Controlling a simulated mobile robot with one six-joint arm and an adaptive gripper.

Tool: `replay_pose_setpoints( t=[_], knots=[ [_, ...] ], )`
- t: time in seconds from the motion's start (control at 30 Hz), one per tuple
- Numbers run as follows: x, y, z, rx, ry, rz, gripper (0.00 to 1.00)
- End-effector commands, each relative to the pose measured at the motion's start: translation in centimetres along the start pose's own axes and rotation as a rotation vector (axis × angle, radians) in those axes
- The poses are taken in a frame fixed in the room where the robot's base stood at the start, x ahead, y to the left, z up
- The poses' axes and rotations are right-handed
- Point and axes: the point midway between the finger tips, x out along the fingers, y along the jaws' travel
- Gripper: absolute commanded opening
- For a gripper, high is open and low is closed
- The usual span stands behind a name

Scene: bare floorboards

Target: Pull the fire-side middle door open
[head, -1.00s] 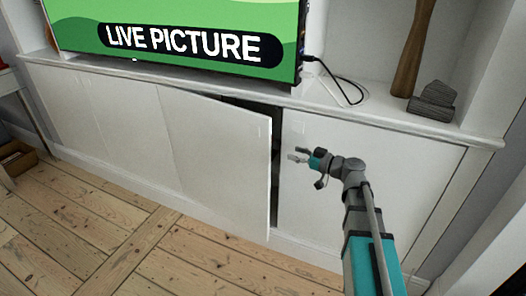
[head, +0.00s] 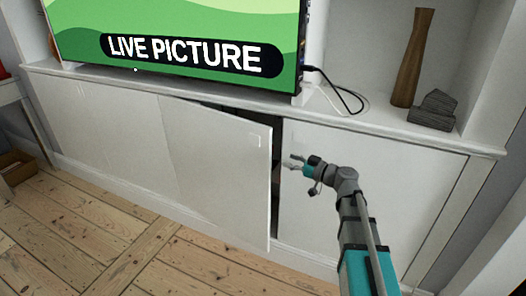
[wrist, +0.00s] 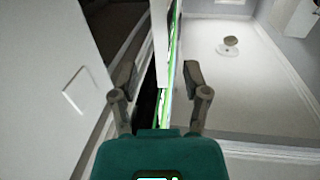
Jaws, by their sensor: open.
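The white middle door (head: 217,165) stands partly open in the head view, swung out from the cabinet with its free edge on the right. A small square pull (head: 255,141) sits near its upper free corner. In the wrist view the door (wrist: 45,120) fills the left side, and the pull (wrist: 75,92) shows on it. My gripper (head: 291,162) is open and empty, just right of the door's free edge. In the wrist view my gripper (wrist: 157,85) has its fingers apart, with the dark cabinet opening partly seen between and beyond them. No contact with the door is visible.
The closed right-hand door (head: 365,185) is behind my arm. A screen (head: 190,40) stands on the cabinet top, with cables (head: 340,90) beside it. A brown vase (head: 413,60) and a dark block ornament (head: 433,110) stand further right. The floorboards (head: 150,240) before the door are clear.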

Motion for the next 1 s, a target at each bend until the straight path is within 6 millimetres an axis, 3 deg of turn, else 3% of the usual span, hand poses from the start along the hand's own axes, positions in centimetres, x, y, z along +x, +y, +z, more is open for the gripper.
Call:
replay_pose_setpoints(
  t=[0.6,1.0],
  knots=[
    [9.0,0.1,0.0,0.000,0.000,-0.001,0.60],
    [11.3,0.1,0.0,0.000,0.000,0.001,0.60]
  ],
)
